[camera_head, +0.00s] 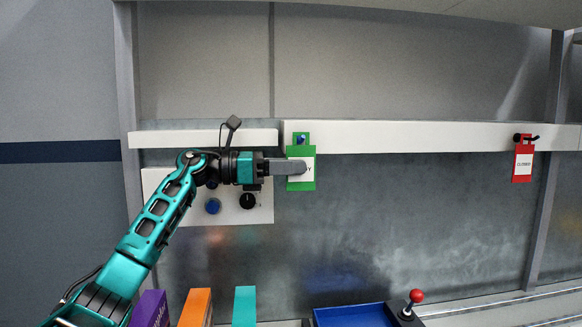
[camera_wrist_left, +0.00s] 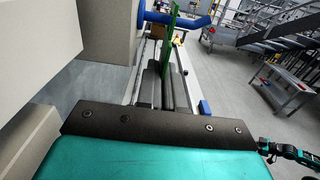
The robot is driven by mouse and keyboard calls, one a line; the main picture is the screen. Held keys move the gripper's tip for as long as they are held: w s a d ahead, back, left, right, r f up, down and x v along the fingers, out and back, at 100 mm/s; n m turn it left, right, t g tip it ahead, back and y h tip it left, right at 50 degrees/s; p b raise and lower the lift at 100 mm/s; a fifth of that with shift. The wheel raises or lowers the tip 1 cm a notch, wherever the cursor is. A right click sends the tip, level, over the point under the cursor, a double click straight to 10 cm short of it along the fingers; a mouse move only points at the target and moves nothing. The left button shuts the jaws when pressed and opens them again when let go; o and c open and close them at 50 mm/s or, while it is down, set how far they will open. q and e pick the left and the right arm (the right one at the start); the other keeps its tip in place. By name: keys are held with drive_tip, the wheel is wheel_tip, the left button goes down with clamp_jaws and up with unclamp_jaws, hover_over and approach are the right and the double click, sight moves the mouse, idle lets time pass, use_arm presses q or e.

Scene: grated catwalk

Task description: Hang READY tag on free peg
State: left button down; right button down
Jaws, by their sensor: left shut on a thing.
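The green READY tag (camera_head: 301,181), with a white label partly covered by a finger, hangs upright against the white rail. My left gripper (camera_head: 291,167) is shut on the tag from the left side. The blue peg (camera_head: 301,137) shows at the hole in the tag's top. In the left wrist view the tag (camera_wrist_left: 173,42) is edge-on between the fingers, and the blue peg (camera_wrist_left: 196,21) shows on both sides of it, so it appears to pass through the tag.
A white panel (camera_head: 163,184) with a blue button (camera_head: 213,206) and black knob (camera_head: 248,201) lies behind my left arm. Below are purple, orange (camera_head: 197,307) and teal blocks, a blue tray (camera_head: 350,316) and a red-knobbed lever (camera_head: 416,296). The rail between the tags is clear.

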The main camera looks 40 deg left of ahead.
use_arm(q)
drive_tip(key=c, duration=1.2)
unclamp_jaws()
drive_tip(key=b+v, duration=0.4)
drive_tip(key=v, duration=0.9)
drive_tip(key=shift+r, duration=0.1)
